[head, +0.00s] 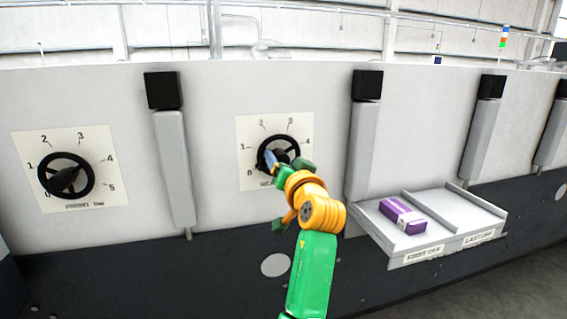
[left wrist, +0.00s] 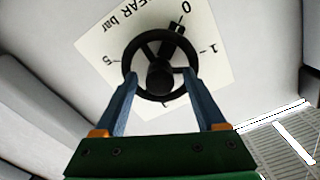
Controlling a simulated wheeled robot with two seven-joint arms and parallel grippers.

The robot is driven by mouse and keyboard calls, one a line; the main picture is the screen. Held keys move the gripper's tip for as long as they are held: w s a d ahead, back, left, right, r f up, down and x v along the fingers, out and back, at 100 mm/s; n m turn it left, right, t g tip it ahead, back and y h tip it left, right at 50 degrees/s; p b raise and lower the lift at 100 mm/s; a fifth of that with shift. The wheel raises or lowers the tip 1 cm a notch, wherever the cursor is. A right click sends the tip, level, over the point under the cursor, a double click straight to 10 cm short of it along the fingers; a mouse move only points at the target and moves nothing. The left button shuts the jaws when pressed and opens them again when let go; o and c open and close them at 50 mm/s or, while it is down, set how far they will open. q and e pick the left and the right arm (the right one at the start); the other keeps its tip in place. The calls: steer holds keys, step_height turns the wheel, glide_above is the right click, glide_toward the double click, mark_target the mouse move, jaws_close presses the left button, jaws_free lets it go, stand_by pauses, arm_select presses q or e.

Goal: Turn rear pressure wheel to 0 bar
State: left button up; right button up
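The rear pressure wheel (head: 279,152) is a black spoked handwheel on a white dial plate (head: 247,135) marked "REAR bar". It also shows in the left wrist view (left wrist: 160,66), where a black block on its rim lies beside the 0. My left gripper (head: 274,160) is at the wheel and hides part of it in the head view. In the left wrist view, its blue fingers (left wrist: 160,78) are wide apart, with the hub between their tips. The tips overlap the lower rim; I cannot tell whether they touch it. My right gripper is not in view.
A similar front wheel (head: 66,176) on its own dial is at the left. Grey posts with black caps (head: 175,150) stand out from the panel. A tray (head: 467,207) holding a purple box (head: 403,215) juts out at the right.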

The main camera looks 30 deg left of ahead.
arm_select(q)
steer(key=b+v, duration=0.2)
steer(key=v, duration=0.5)
steer(key=shift+b, duration=0.3)
